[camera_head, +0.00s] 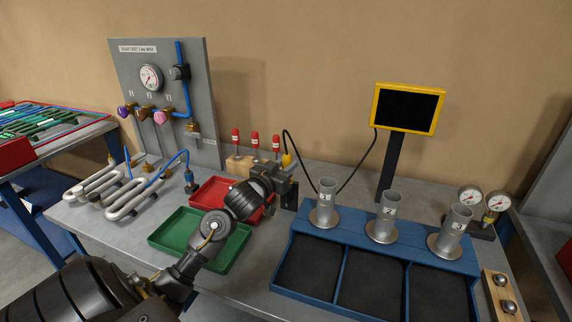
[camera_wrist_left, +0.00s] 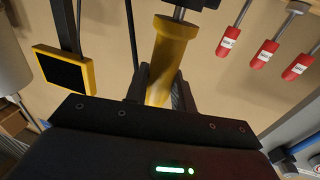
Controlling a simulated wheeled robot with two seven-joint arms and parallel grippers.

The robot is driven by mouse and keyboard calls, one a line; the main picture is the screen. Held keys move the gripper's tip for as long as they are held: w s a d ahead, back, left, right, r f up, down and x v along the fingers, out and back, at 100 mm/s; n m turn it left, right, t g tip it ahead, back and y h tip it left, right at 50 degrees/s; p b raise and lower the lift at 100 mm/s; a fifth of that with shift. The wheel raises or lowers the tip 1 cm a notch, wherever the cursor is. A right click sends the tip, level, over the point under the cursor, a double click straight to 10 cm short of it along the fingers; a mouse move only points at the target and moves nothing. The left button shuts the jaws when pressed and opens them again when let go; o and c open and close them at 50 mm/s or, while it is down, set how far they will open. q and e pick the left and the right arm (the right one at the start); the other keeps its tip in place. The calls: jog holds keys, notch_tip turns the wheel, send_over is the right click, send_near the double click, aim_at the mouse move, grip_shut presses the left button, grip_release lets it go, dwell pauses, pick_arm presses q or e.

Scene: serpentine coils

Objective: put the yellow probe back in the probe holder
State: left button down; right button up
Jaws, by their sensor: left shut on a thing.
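The yellow probe (camera_head: 287,160) is upright at the back of the bench, and a black cable runs from its top. My left gripper (camera_head: 284,172) is shut on it. In the left wrist view the probe's yellow handle (camera_wrist_left: 172,55) sits between the fingers, with its thin metal tip at the far end. That tip is close to a dark block (camera_wrist_left: 202,3) at the picture's top edge. A dark stand, likely the probe holder (camera_head: 290,194), shows just below the gripper in the head view. I cannot tell whether the tip is inside it. My right gripper is not in view.
Red-handled tools (camera_head: 255,140) stand in a wooden block left of the gripper. A red tray (camera_head: 207,191) and green tray (camera_head: 164,240) lie under my arm. A blue rack (camera_head: 342,245) with metal cups is to the right, before a yellow-framed monitor (camera_head: 408,108).

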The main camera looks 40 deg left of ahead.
pick_arm(q)
jog(key=shift+f, duration=0.3)
jog(key=c, duration=1.1)
grip_release()
jog(key=shift+s, duration=0.1)
jog(key=s+d+b, duration=0.1)
jog(key=s, duration=0.9)
jog(key=shift+s+d+b, duration=0.2)
jog(key=shift+s+b, duration=0.1)
